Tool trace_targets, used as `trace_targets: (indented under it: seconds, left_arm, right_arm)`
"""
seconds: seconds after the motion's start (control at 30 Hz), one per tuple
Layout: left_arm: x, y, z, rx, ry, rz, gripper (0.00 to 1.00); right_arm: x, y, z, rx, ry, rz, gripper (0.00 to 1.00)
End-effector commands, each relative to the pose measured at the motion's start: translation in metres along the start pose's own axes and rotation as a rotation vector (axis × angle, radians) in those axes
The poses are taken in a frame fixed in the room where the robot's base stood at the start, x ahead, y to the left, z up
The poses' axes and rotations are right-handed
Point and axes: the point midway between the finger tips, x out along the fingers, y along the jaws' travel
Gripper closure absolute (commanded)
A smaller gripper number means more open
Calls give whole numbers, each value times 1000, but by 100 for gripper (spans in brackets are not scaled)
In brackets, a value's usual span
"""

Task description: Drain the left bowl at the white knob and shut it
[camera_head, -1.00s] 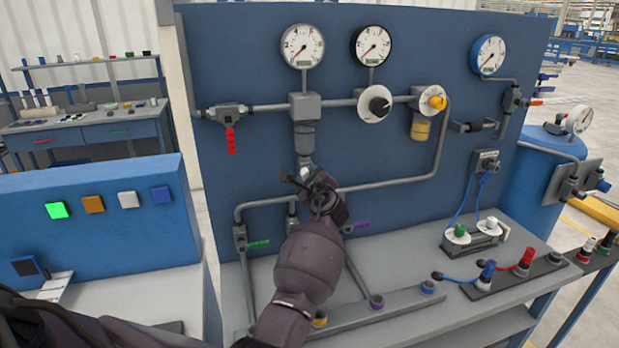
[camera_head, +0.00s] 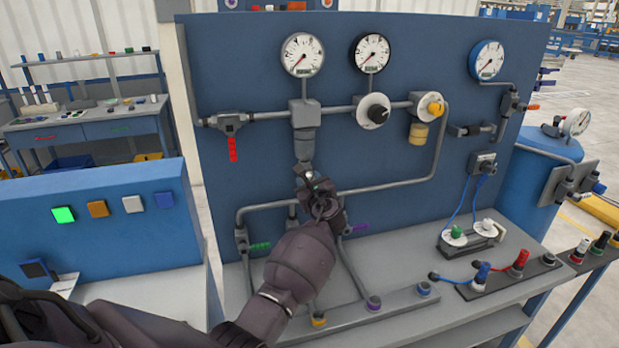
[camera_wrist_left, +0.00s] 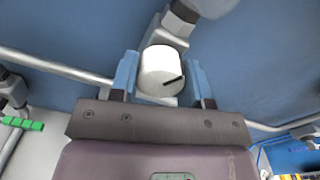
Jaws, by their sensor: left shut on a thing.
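The left bowl (camera_head: 304,142) is a dark grey cylinder under a grey block on the pipe, below the left gauge. The white knob (camera_wrist_left: 160,60) is at its lower end, with a black mark on its face. My left gripper (camera_head: 314,188) is below the bowl and shut on the knob. In the left wrist view its blue fingers stand on either side of the knob. In the head view the gripper mostly hides the knob. My right gripper is not in view.
A red-handled valve (camera_head: 232,148) is left of the bowl. A black knob (camera_head: 377,113) and an amber bowl (camera_head: 419,133) are to the right. A grey pipe (camera_head: 385,188) passes close behind my gripper. Green (camera_head: 260,246) and purple (camera_head: 359,227) handles sit lower down.

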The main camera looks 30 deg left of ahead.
Motion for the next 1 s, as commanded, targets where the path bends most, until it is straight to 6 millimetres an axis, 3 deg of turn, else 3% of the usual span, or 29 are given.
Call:
trace_targets:
  seconds: [1.0]
  left_arm:
    - [0, 2, 0, 921, -1, 0, 80]
  right_arm:
    - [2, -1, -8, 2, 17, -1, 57]
